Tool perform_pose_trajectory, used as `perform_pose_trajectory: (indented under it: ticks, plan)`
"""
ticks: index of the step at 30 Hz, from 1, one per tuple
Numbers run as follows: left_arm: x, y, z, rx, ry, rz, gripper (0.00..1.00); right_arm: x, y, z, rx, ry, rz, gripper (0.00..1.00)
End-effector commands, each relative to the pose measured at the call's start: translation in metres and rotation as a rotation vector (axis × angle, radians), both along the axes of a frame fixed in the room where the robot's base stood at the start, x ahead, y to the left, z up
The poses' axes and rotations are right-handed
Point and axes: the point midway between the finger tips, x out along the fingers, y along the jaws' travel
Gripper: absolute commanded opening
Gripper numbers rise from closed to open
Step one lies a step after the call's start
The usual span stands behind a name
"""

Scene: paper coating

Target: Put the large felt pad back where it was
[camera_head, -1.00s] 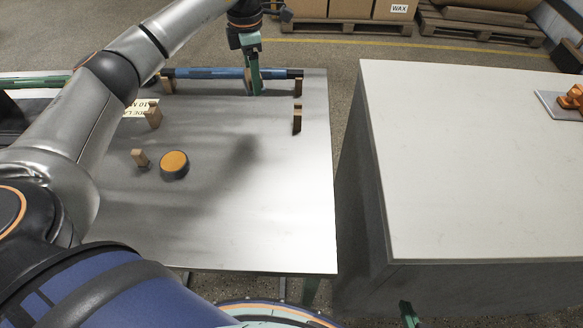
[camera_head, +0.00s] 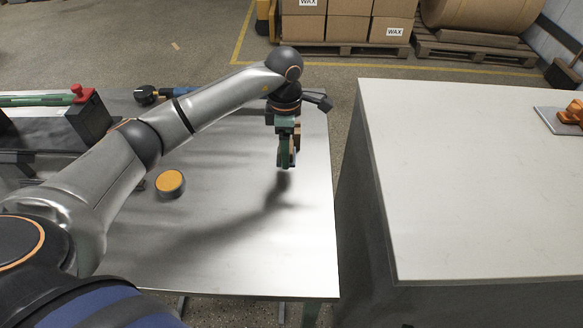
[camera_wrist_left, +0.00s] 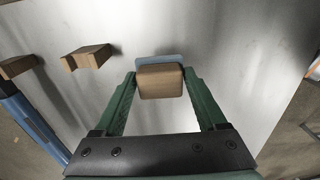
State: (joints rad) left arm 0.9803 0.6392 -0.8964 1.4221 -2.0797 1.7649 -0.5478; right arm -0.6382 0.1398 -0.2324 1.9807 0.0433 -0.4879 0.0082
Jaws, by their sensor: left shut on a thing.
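My left gripper (camera_head: 286,163) is over the right part of the metal table in the head view, its green fingers pointing down. In the left wrist view, the left gripper (camera_wrist_left: 158,92) is shut on a brown block, taken to be the large felt pad (camera_wrist_left: 160,82), with a pale blue-grey layer (camera_wrist_left: 160,60) along its far side. Some brown shows beside the fingers in the head view, but I cannot tell whether it is the held block. Whether the held block touches the table is unclear. My right gripper is not in view.
A round dark piece with an orange top (camera_head: 170,182) lies on the metal table (camera_head: 235,245). The wrist view shows a notched wooden block (camera_wrist_left: 86,57) and a blue bar (camera_wrist_left: 30,125) by another wooden block (camera_wrist_left: 16,67). A white-topped bench (camera_head: 470,180) stands right, across a gap.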

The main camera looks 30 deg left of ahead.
Motion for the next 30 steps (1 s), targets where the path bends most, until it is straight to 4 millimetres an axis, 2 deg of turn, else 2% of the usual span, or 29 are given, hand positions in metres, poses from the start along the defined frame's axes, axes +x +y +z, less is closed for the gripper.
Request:
perform_pose_trajectory:
  ticks: [3,10,16,28,29,30]
  plan:
    - [-0.005,-0.01,-0.013,-0.001,-0.002,-0.001,0.22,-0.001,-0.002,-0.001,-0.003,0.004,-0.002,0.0]
    - [-0.01,-0.019,-0.025,-0.002,-0.001,-0.002,0.22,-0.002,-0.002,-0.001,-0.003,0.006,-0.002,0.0]
    - [-0.011,-0.021,-0.054,-0.003,0.001,0.001,0.22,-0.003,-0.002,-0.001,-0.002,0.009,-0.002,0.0]
    - [-0.01,-0.02,-0.062,0.0,-0.002,0.0,0.22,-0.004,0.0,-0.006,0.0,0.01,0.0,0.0]
    - [-0.01,-0.02,-0.061,-0.001,-0.003,0.0,0.76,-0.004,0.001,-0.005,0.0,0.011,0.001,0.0]
    - [-0.01,-0.02,-0.06,-0.001,-0.003,0.0,0.81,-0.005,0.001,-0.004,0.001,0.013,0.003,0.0]
